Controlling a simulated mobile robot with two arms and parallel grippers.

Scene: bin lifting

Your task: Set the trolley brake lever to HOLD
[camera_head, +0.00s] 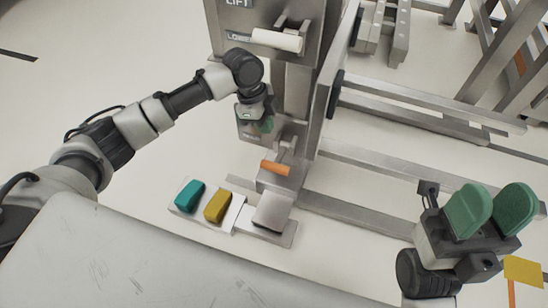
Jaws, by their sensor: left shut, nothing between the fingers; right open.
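A lever with an orange handle (275,168) sits low on the metal stand, above the foot plate; I take it to be the brake lever, though no HOLD label is readable. My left gripper (264,127) is shut and empty. It points down just above and left of the orange handle, and appears apart from it. It covers part of the stand behind it. My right gripper (490,211) is open and empty at the lower right, its green pads apart, far from the lever.
A white-handled lever (277,40) with LIFT and LOWER labels is higher on the stand. A teal pedal (189,196) and a yellow pedal (217,206) sit left of a metal plate (271,212). Steel rails (430,110) run right. A yellow tag (523,271) stands at lower right.

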